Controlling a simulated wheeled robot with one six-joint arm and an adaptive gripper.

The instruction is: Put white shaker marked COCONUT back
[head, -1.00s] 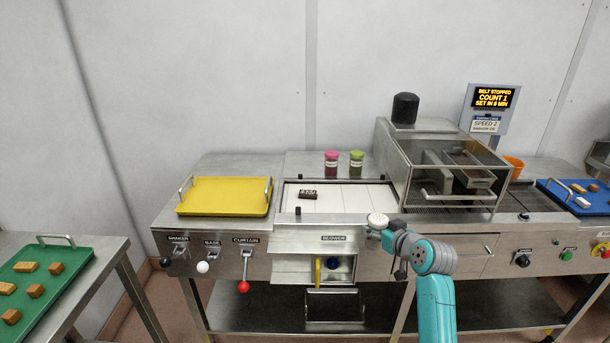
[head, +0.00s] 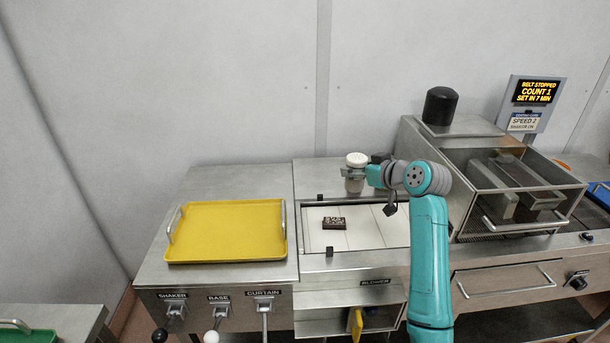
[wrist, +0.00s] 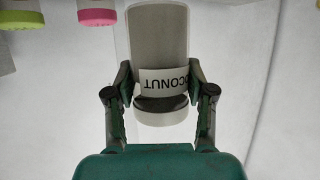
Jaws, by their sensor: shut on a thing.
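The white shaker (head: 355,168) is upright in my gripper (head: 356,173), at the back of the belt section in the head view. In the wrist view the shaker (wrist: 158,50) shows upside down between both fingers of my gripper (wrist: 160,88), with the letters "OCONUT" readable on its label. The fingers press on its sides. I cannot tell whether its base touches the steel ledge (head: 315,180) behind the belt. Parts of a pink lid (wrist: 97,16) and a green lid (wrist: 22,20) show at the wrist view's upper left.
A dark chocolate piece (head: 334,223) lies on the white belt (head: 355,238). A yellow tray (head: 226,232) lies to the left. The mesh-covered machine (head: 500,185) stands close on the right. My arm hides part of the belt and ledge.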

